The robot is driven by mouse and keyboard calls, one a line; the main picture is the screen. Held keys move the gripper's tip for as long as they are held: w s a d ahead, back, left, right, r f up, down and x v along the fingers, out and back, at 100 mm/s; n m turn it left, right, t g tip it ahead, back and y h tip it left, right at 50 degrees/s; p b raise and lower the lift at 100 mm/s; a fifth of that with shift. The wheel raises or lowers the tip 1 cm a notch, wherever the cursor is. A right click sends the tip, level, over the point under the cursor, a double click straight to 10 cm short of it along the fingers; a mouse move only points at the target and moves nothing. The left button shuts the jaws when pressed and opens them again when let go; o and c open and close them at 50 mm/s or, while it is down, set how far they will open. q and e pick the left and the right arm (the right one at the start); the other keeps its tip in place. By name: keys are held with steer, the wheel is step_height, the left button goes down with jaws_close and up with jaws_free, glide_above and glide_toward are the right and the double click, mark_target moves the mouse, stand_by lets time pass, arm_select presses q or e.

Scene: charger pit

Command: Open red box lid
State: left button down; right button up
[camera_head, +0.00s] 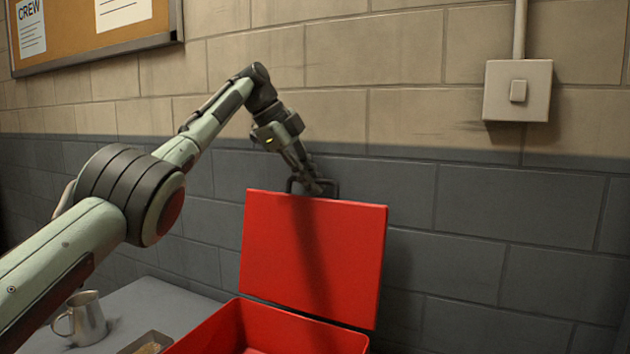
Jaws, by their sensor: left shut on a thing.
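The red box (300,329) stands at the bottom middle of the head view, its lower part cut off by the picture edge. Its lid (312,258) is raised and stands nearly upright at the back, so the box's inside partly shows. A dark handle (335,187) sits on the lid's top edge. My left gripper (316,187) reaches in from the left and is shut on the handle. Its fingertips are small and dark in this view. My right gripper is not in view.
A metal jug (83,318) and a small tray (147,343) stand on the grey table (165,302) left of the box. A block wall (480,225) rises close behind the lid, with a switch box (517,90) and a corkboard (75,38) on it.

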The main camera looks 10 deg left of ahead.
arm_select(q)
steer(key=shift+r, duration=0.15)
steer(key=c, duration=1.6)
jaws_free()
steer(key=shift+d, duration=0.1)
steer(key=shift+v, duration=1.35)
steer(key=shift+s+a+r, duration=0.1)
steer(key=shift+s+a, duration=0.1)
steer(key=shift+a, duration=0.3)
steer(key=shift+s+a, duration=0.15)
steer(key=shift+a, duration=0.45)
steer(key=s+a, duration=0.4)
steer(key=a, duration=0.5)
steer(key=shift+s, duration=0.2)
